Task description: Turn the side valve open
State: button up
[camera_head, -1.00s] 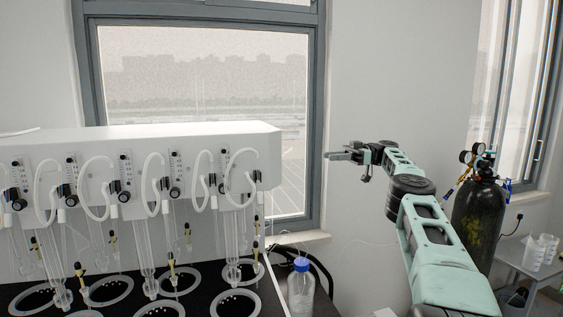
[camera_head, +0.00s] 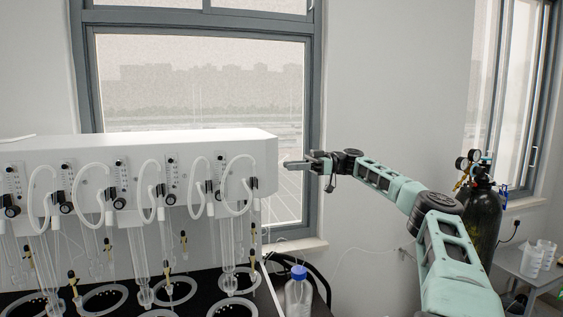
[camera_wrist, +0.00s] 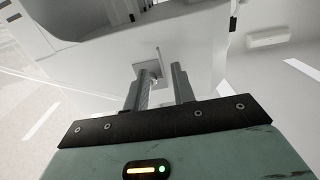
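The white distiller (camera_head: 150,150) stands at the left, and its right end faces my gripper (camera_head: 286,164). In the head view my gripper's fingers point left, close to that end. In the wrist view, a small pale square fitting (camera_wrist: 147,58), apparently the side valve, sits on the white side panel just beyond the fingertips. My gripper (camera_wrist: 162,72) is open there, with a gap between its two dark fingers. The left finger overlaps part of the fitting, and I cannot tell whether they touch. The head view does not show the valve.
A clear bottle with a blue cap (camera_head: 299,289) stands below my gripper, with dark tubing beside it. A dark gas cylinder (camera_head: 480,222) with gauges stands at the right behind my arm. The window (camera_head: 200,85) is behind the distiller.

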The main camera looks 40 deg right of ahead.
jog(key=shift+p+x, duration=0.7)
jog(key=shift+x, duration=1.35)
jog(key=shift+c, duration=0.3)
grip_shut()
